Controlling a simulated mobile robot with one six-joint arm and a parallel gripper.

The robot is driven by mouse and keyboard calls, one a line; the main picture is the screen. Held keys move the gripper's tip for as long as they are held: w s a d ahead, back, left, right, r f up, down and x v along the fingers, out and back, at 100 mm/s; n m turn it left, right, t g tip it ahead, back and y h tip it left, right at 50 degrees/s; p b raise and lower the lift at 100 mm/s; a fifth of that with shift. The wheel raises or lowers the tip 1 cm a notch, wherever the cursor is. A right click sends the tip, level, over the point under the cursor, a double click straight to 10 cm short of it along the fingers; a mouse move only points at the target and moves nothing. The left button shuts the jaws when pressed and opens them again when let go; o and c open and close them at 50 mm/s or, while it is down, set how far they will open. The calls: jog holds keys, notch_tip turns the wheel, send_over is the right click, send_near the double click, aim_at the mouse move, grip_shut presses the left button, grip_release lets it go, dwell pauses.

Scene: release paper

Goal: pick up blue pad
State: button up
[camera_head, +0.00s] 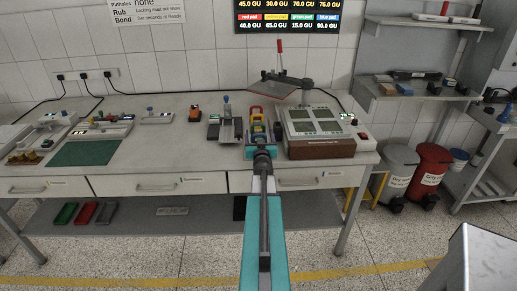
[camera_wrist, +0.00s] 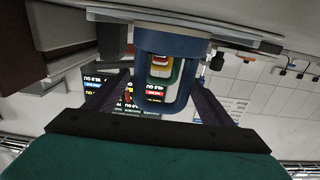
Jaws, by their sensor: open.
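The blue pad (camera_wrist: 172,42) is close in front of my gripper in the wrist view, with its blue loop handle reaching in between the fingers. My gripper (camera_wrist: 160,88) is open, one dark finger on each side of the loop. I cannot tell whether either finger touches it. Through the loop I see green, yellow and red handles in line behind it. My arm partly hides the blue pad there.
A grey device (camera_head: 226,128) stands close to the left. The bench is clearer around the green mat (camera_head: 86,153).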

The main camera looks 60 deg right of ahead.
jog(key=shift+w+d, duration=0.4)
jog(key=shift+d, duration=0.15)
jog(key=shift+c, duration=0.4)
grip_shut()
